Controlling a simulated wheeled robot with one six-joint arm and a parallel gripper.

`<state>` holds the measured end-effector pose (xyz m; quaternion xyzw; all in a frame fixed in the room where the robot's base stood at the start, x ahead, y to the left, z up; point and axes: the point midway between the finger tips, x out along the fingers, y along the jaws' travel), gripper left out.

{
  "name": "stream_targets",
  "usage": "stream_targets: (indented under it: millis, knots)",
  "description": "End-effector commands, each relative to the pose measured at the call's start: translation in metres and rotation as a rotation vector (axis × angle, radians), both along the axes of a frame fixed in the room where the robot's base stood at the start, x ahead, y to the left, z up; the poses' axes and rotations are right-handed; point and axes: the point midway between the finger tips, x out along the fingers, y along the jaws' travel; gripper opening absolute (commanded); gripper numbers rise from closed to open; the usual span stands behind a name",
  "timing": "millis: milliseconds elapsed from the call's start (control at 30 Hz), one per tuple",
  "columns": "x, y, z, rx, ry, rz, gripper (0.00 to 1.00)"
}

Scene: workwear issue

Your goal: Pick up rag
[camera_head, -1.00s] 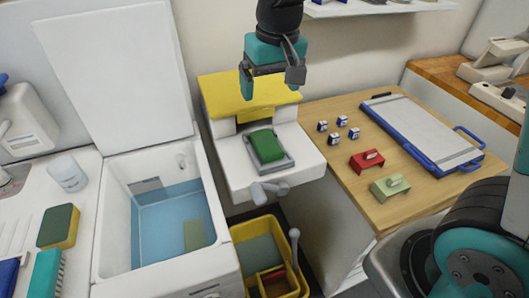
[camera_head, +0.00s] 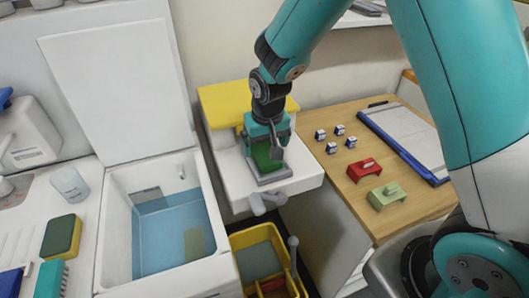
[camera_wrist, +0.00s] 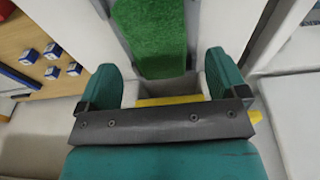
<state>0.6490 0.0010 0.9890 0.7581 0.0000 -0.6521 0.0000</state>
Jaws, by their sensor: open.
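The green rag (camera_head: 264,157) lies on the grey tray (camera_head: 270,180) of the white and yellow stand, partly hidden by my gripper in the head view. My gripper (camera_head: 266,144) points down right over it. In the wrist view the textured green rag (camera_wrist: 155,38) shows beyond and between my two spread teal fingers (camera_wrist: 162,78). My gripper is open with nothing clamped. I cannot tell whether the fingers touch the rag.
A lidded white tub of blue water (camera_head: 170,235) stands left of the stand, with a yellowish-green piece in it. A yellow bucket (camera_head: 240,240) is below. The wooden table (camera_head: 345,210) at right holds small blocks, a red and a green holder, and a clipboard (camera_head: 405,140).

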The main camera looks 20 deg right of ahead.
Motion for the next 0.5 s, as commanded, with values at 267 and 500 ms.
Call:
stream_targets:
  millis: [267, 500]
  knots:
    - [0.005, -0.001, -0.030, 0.000, 0.001, 0.000, 0.92]
    - [0.005, -0.001, -0.031, 0.000, 0.000, 0.000, 0.87]
